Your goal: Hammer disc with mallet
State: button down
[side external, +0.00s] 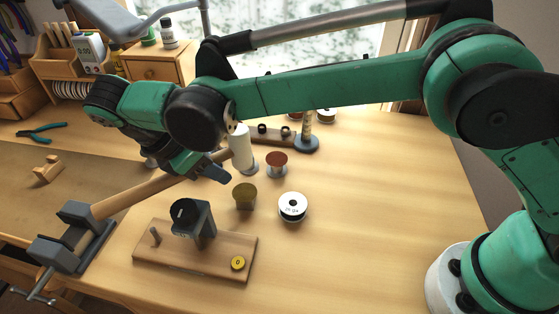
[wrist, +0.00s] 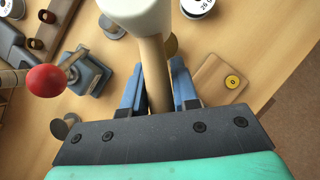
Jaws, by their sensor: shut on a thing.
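A mallet with a white head (side external: 241,148) and wooden handle is in my gripper (side external: 214,170). In the wrist view, the white head (wrist: 135,10) is at the top and the handle (wrist: 152,55) passes between my gripper's blue fingers (wrist: 158,80), which are shut on it. In the side view, the handle appears to continue to the lower left, by the vise. A yellow disc (side external: 238,263) marked 0 lies at the right end of a wooden board (side external: 195,262); the disc also shows in the wrist view (wrist: 232,82). The head is raised behind the board, apart from the disc.
A dark cylinder (side external: 186,213) on a grey block stands on the board, near a wooden peg (side external: 154,236). A grey vise (side external: 62,252) is at lower left. Spools (side external: 293,206) stand behind the board. A red knob (wrist: 47,80) shows at left. The table's right side is clear.

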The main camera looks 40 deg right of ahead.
aim_at(233, 211)
notch_tip(233, 211, down, 9)
jog(key=shift+f, duration=0.1)
jog(key=shift+a, duration=0.1)
jog(key=shift+s+r, duration=0.15)
jog(key=shift+r, duration=2)
jog(key=shift+g+y, duration=0.3)
jog(key=shift+y, duration=0.8)
jog(key=r, duration=0.4)
jog(key=w+a+r, duration=0.1)
jog(key=shift+w+r, duration=0.1)
jog(key=shift+r, duration=0.3)
